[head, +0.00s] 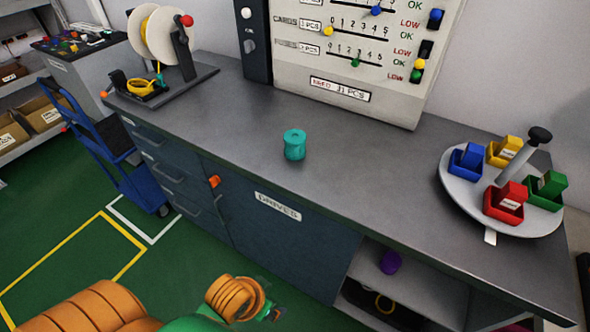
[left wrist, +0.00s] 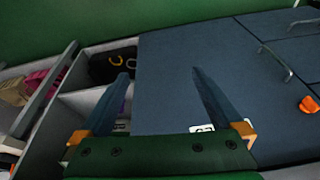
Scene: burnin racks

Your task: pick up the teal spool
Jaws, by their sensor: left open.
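The teal spool (head: 295,145) stands upright on the grey worktop (head: 230,118), near its middle, with clear space around it. My left gripper (left wrist: 160,76) shows in the left wrist view with its two dark fingers spread apart and nothing between them. It is in front of the dark blue cabinet door (left wrist: 170,100), below the worktop. The spool does not show in the left wrist view. In the head view my left arm is at the bottom edge, well below and apart from the spool. My right gripper is in neither view.
A round carousel (head: 457,198) with coloured bins stands on the right of the worktop. A reel stand (head: 190,82) is at the left, and a slider panel (head: 350,85) stands behind. A purple object (head: 390,262) sits on the open lower shelf. A blue cart (head: 135,185) stands left.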

